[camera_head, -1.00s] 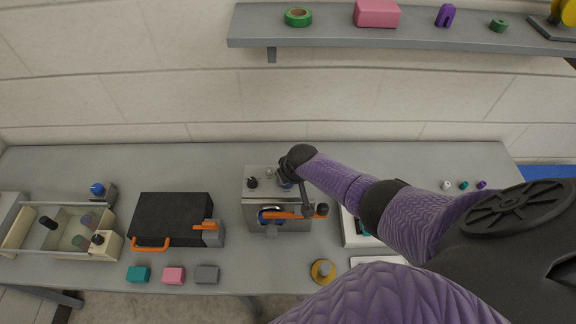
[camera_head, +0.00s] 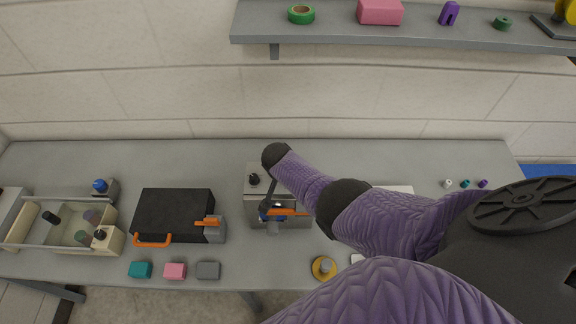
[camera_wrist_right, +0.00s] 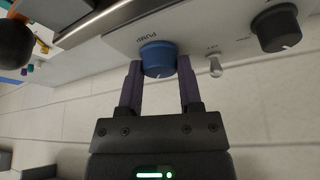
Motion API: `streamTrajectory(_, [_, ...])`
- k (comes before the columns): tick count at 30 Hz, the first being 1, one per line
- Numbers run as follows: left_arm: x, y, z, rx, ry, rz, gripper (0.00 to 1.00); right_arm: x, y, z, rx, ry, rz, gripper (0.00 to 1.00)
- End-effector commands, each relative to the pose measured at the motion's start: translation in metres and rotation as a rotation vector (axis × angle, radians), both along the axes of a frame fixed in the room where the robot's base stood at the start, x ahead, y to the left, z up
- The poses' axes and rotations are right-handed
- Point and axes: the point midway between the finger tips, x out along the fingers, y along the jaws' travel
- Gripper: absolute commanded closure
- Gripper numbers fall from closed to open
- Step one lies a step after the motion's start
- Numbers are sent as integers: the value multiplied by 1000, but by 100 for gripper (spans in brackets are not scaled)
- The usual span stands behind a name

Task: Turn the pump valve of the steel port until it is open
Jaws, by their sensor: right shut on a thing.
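The steel port is a grey box (camera_head: 294,221) on the bench in the head view, with an orange lever (camera_head: 290,211) at its front. In the right wrist view its pale panel (camera_wrist_right: 205,32) carries a blue knob (camera_wrist_right: 158,60) marked PUMP, with a small white mark on its edge. My right gripper (camera_wrist_right: 158,78) has its two fingers on either side of this blue knob, shut on it. In the head view the right forearm and wrist cover part of the box, and the gripper is mostly hidden there. My left gripper is not in view.
A black knob (camera_wrist_right: 277,28) and a small metal toggle (camera_wrist_right: 215,66) sit beside the blue knob. Left of the box are a black case (camera_head: 172,213) and an open-topped tray (camera_head: 42,251). A yellow round piece (camera_head: 323,268) lies at the front edge.

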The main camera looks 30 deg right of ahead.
Motion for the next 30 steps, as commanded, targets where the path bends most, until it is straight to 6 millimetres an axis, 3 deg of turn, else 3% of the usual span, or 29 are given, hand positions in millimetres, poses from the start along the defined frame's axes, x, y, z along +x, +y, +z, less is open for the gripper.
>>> streamTrajectory(22, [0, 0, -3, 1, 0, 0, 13, 2, 0, 1, -1, -4, -79, 100])
streamTrajectory(23, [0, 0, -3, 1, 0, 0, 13, 2, 0, 1, -1, -4, -79, 53])
streamTrajectory(27, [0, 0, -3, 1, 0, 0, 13, 1, 0, 1, -2, -3, -79, 23])
streamTrajectory(30, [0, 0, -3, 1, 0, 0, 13, 1, 0, 1, -1, -2, -79, 19])
